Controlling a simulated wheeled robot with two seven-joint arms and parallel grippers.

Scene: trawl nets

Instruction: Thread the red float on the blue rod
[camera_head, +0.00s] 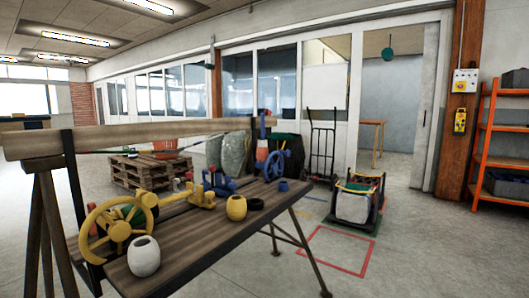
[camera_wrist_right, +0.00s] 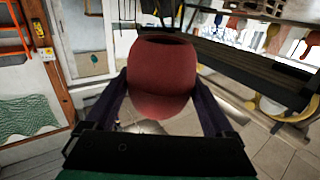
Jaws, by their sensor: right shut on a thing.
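The red float (camera_wrist_right: 160,75) fills the middle of the right wrist view, with a dark opening in its top. My right gripper (camera_wrist_right: 160,88) is shut on it, one dark finger on each side. Neither gripper, nor the red float, shows in the head view. In the head view a thin blue upright (camera_head: 262,124), which looks like the blue rod, stands at the far end of the wooden bench (camera_head: 190,232), by a blue handwheel (camera_head: 275,166). Its lower part is hard to make out. I cannot identify the rod in the right wrist view.
A yellow float (camera_head: 236,207), a white float (camera_head: 143,257), a dark brown piece (camera_head: 255,204) and a blue ring (camera_head: 283,186) are on the bench. A yellow handwheel (camera_head: 112,232) stands at its near left. A wooden beam (camera_head: 130,137) runs behind.

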